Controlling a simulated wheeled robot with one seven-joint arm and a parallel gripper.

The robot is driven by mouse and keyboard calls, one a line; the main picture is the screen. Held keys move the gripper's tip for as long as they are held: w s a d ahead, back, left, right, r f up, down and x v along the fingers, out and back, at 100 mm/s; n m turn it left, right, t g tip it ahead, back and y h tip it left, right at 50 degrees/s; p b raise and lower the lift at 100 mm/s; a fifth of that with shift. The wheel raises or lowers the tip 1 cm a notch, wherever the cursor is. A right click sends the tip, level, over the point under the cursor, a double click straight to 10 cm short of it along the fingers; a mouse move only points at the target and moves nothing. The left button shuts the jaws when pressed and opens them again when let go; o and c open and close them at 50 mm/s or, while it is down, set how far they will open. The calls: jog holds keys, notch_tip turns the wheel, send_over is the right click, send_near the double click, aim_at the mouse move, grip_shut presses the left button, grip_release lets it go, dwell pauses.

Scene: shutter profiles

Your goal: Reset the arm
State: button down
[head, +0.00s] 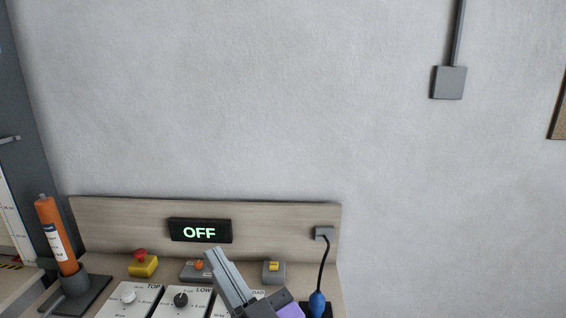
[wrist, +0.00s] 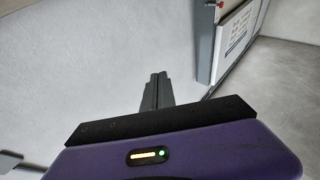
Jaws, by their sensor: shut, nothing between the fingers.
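My gripper (head: 213,256) shows at the bottom middle of the head view, its grey fingers pointing up and to the left above the control bench. The fingers are shut together with nothing between them. In the wrist view the gripper (wrist: 158,80) has its two grey fingers side by side, in front of a pale wall and touching nothing visible. The purple hand body fills the bottom of that view. The rest of my arm is mostly out of the head view.
The bench holds a red-and-yellow stop button (head: 142,264), an orange-knobbed switch box (head: 196,270), a yellow switch (head: 273,271) and white dial panels (head: 129,299). An OFF display (head: 200,231) is on the backboard. An orange cartridge (head: 55,236) stands left; a blue plug (head: 317,302) is right.

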jog(key=s+d+f+m+t+h, duration=0.2)
jog(key=s+d+f+m+h, duration=0.35)
jog(key=d, duration=0.45)
jog(key=s+d+f+m+t+h, duration=0.2)
jog(key=s+d+f+m+h, duration=0.4)
jog(key=d, duration=0.4)
jog(key=s+d+f+n+g+h, duration=0.1)
jog(key=s+d+f+n+g, duration=0.1)
jog(key=s+f, duration=0.4)
jog(key=s+d+f+n+g+h, duration=0.1)
jog(key=s+d+f+g, duration=0.3)
jog(key=s, duration=1.2)
jog(key=d+f+n, duration=0.1)
jog(key=d+f, duration=0.1)
jog(key=d, duration=0.1)
jog(key=shift+s, duration=0.25)
